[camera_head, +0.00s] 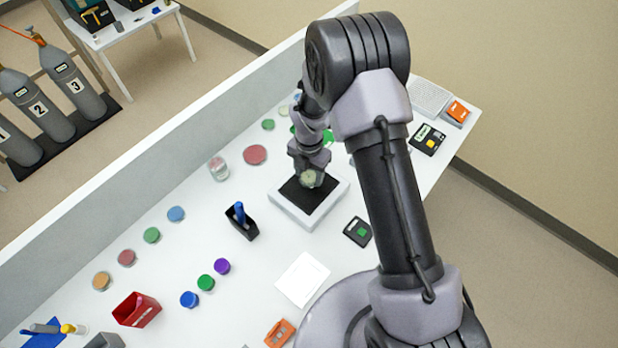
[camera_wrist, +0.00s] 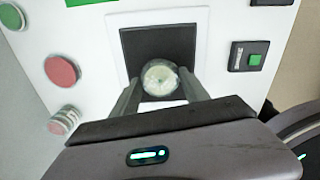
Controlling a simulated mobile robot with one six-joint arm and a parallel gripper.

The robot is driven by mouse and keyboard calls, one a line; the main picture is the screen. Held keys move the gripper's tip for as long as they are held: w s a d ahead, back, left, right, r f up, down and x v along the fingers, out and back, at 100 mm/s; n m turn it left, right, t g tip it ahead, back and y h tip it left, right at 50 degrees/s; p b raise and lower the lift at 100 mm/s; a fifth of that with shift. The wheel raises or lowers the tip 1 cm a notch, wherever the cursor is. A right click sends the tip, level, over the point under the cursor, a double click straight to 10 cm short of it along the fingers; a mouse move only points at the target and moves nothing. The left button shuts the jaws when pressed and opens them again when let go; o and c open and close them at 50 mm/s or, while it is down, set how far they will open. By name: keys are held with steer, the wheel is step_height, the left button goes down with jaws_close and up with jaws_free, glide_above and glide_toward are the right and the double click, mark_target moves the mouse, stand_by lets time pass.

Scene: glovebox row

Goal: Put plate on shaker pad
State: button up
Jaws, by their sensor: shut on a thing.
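The plate (camera_wrist: 161,78) is a small round clear dish with a pale cream content. My gripper (camera_wrist: 160,92) is shut on it, one finger on each side. The shaker pad (camera_head: 330,199) is a black square on a white base (camera_head: 298,222). The plate also shows in the head view (camera_head: 309,178), over the far part of the pad. In the wrist view the black pad (camera_wrist: 133,38) lies around and beneath the plate. I cannot tell whether the plate touches the pad.
A black box with a green button (camera_head: 358,232) stands right of the shaker. A black holder with a blue item (camera_head: 241,222) stands to its left. A red dish (camera_head: 255,154) and stacked clear dishes (camera_head: 218,168) lie farther back. A low wall (camera_head: 150,133) edges the bench.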

step_height(320, 180, down, 3)
steer(key=shift+s, duration=0.1)
steer(key=shift+f, duration=0.35)
steer(key=o, duration=1.3)
steer(key=shift+o, duration=0.2)
